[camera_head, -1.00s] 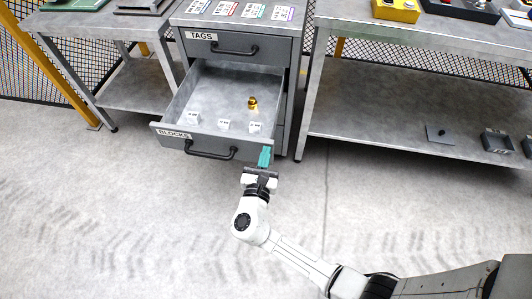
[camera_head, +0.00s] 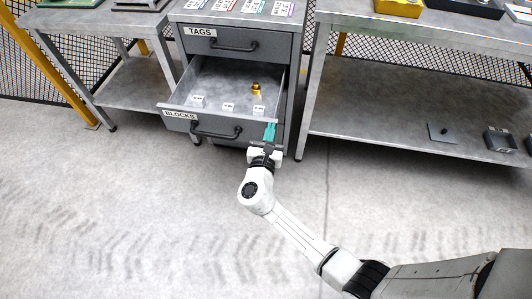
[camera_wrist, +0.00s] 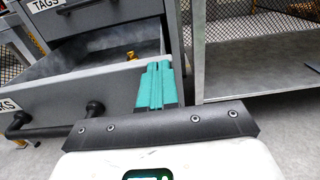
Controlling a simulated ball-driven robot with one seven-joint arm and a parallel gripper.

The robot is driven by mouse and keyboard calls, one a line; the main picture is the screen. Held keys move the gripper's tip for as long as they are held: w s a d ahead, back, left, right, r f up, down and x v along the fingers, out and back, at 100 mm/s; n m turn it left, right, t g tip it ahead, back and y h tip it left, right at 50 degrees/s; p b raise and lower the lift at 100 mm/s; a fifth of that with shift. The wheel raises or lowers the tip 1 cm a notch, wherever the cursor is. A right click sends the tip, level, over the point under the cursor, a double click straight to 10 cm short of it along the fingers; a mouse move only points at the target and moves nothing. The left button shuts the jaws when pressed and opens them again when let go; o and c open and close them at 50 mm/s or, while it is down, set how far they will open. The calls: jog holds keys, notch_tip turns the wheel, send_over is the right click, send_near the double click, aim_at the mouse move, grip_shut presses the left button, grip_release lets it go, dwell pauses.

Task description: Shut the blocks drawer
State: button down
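The blocks drawer (camera_head: 180,122) is a grey drawer with a "BLOCKS" label and a black bar handle (camera_head: 217,132). It stands partly open below the tags drawer (camera_head: 228,40). Several small white labelled blocks (camera_head: 229,107) and a gold piece (camera_head: 256,89) are inside it. My gripper (camera_head: 270,132) has teal fingers that are together, with nothing seen between them. They are at the right end of the drawer front, right of the handle, and appear to touch it. In the wrist view the fingers (camera_wrist: 157,86) overlap the right edge of the drawer front (camera_wrist: 85,98).
The grey cabinet stands between a left table (camera_head: 100,25) and a right workbench with a lower shelf (camera_head: 380,118). The workbench leg (camera_head: 309,95) is close to the right of the cabinet. The floor in front is clear.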

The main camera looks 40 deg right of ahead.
jog(key=b+x, duration=1.1)
jog(key=x, duration=1)
jog(key=shift+w+d+f, duration=0.2)
jog(key=shift+d, duration=0.05)
jog(key=shift+w+d+r+b, duration=0.15)
jog(key=shift+w+d+b, duration=0.3)
jog(key=shift+d, duration=0.1)
